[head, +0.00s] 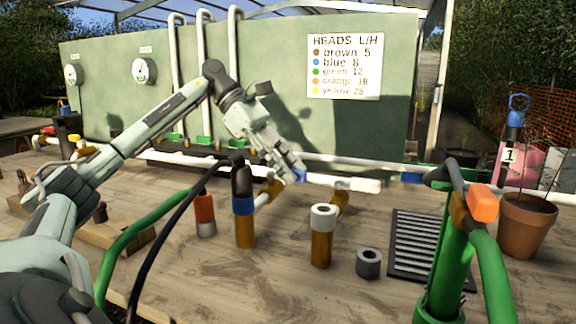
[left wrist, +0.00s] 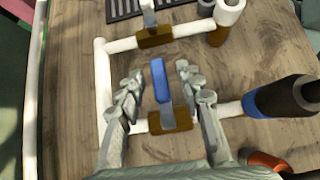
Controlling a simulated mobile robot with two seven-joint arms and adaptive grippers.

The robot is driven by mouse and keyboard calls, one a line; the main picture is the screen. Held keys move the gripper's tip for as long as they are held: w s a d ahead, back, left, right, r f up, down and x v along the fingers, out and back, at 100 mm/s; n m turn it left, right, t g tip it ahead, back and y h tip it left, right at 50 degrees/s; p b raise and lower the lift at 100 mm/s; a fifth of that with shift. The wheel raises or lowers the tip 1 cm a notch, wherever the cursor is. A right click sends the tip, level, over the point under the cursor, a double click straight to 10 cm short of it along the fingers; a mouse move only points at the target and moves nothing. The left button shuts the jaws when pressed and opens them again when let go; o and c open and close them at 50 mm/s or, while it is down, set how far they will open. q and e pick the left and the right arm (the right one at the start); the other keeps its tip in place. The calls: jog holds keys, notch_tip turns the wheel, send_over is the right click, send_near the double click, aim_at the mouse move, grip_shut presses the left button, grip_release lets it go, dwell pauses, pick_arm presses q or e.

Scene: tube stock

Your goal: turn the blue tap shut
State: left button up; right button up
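The blue tap shows in the left wrist view as a blue lever (left wrist: 159,80) on a brass body (left wrist: 170,122), set in a white branch pipe. In that view the lever appears to lie across the branch. In the head view only a bit of the blue lever (head: 300,175) shows by my fingertips. My left gripper (head: 287,168) is over the tap. In the wrist view its fingers (left wrist: 160,72) are open, one on each side of the lever, with gaps on both sides. My right gripper is not in view.
A blue-banded black and brass riser (head: 244,207) stands beside the tap. A second brass tap (left wrist: 155,38) leads to a white-collared riser (head: 322,240). A grey ring (head: 369,263), drain grate (head: 415,240), flowerpot (head: 526,225) and green pipework (head: 445,265) stand to the right. Bare bench lies in front.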

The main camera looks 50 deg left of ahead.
pick_arm(q)
jog(key=v, duration=1.2)
jog(key=shift+s, duration=0.1)
dwell(0.7)
